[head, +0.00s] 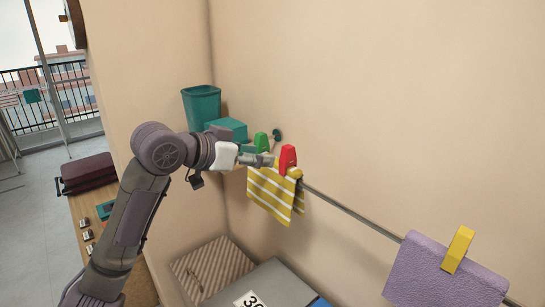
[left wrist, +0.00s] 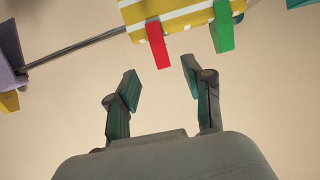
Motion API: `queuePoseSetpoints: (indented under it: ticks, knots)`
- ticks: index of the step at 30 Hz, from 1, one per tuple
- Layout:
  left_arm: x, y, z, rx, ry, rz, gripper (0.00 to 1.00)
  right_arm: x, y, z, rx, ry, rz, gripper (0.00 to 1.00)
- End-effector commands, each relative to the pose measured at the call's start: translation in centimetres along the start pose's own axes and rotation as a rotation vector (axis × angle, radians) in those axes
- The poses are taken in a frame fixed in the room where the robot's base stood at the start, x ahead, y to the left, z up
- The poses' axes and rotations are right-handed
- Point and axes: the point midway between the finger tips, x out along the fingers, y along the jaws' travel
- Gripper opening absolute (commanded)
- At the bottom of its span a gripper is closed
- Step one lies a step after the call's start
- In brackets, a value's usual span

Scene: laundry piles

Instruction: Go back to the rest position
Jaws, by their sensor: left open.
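My left gripper (head: 266,159) reaches toward the hanging line (head: 352,214) from the left. In the left wrist view the left gripper (left wrist: 160,66) is open, with nothing between its two fingers. A yellow cloth with white stripes (head: 272,192) hangs from the line. A red clothespin (head: 288,158) and a green clothespin (head: 261,142) are on this cloth. The left wrist view shows the red clothespin (left wrist: 157,45) and green clothespin (left wrist: 222,28) just beyond the fingertips, apparently apart from them. My right gripper is not in view.
A purple cloth (head: 430,275) with a yellow clothespin (head: 459,248) hangs farther right on the line. A teal bin (head: 201,106) and teal box (head: 228,130) stand behind my left arm. A striped basket lid (head: 212,266) lies below. The wall is close behind the line.

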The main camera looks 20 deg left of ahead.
Motion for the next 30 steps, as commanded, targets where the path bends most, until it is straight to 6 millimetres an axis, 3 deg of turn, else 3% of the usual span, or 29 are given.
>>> queuePoseSetpoints:
  ticks: [6, 11, 14, 18, 21, 26, 30]
  knots:
    - [-1.7, 0.1, 0.0, 0.001, -0.001, 0.000, 0.51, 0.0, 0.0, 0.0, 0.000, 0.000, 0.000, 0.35]
    - [-1.1, 0.4, 1.8, -0.008, -0.026, -0.003, 0.51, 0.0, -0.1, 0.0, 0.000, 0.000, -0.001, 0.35]
    - [0.3, 1.1, 5.6, -0.025, -0.081, -0.012, 0.51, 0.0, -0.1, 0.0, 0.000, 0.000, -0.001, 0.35]
    - [2.0, 3.1, 13.8, -0.062, -0.197, -0.041, 0.51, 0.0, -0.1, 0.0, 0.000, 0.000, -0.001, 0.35]
    - [2.3, 5.0, 19.8, -0.092, -0.284, -0.070, 0.51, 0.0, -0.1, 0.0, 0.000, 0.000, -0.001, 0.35]
    - [0.8, 8.3, 28.9, -0.146, -0.428, -0.119, 0.51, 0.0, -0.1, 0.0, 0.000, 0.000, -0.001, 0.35]
    - [-2.0, 11.3, 35.7, -0.195, -0.556, -0.169, 0.51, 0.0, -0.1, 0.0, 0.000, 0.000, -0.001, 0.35]
